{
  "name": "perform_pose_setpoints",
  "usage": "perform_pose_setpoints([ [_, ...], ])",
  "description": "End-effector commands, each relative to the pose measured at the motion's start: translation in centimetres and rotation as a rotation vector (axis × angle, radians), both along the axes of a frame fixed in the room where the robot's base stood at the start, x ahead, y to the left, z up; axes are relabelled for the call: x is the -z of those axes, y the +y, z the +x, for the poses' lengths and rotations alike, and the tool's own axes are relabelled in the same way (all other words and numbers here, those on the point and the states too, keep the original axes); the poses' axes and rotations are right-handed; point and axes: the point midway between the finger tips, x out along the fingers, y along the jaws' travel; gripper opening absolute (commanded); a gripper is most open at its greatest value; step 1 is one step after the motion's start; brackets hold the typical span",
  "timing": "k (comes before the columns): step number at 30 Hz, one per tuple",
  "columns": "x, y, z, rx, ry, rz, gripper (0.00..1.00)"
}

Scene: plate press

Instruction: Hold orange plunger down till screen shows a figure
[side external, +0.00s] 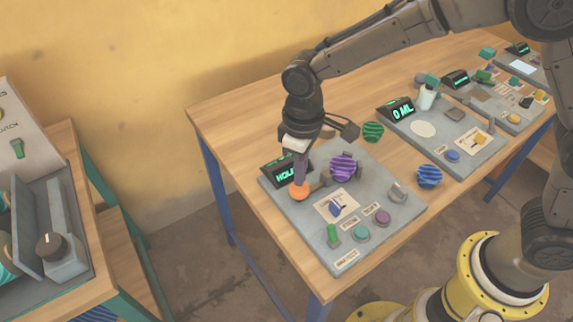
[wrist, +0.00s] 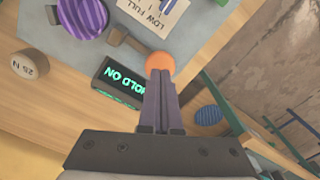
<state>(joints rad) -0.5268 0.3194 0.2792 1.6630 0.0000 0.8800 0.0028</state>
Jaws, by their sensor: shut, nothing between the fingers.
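The orange plunger (side external: 299,193) is a round knob on the grey panel (side external: 385,240); it also shows in the wrist view (wrist: 160,61). My gripper (side external: 301,182) points down with its fingers shut and empty. Its fingertips, also in the wrist view (wrist: 159,76), are at the top of the knob and appear to touch it. How far the plunger is pressed cannot be told. In the side view the screen (side external: 284,172) is partly hidden by my gripper.
A purple striped ball (side external: 342,168) sits close beside the plunger. Green (side external: 373,131) and blue (side external: 429,176) striped balls lie nearby on the wooden table. A second panel's screen (side external: 402,111) reads "0 ML". A "25 N" cylinder (wrist: 29,64) stands near the panel.

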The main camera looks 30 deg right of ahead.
Motion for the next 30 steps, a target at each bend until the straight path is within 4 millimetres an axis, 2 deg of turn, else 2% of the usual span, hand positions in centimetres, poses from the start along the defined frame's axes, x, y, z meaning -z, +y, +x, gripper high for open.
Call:
perform_pose_setpoints([
  [14, 0.1, 0.0, 0.0, 0.000, 0.000, 0.000, 0.00],
  [30, 1.5, 0.0, 0.0, 0.000, 0.001, -0.001, 0.00],
])
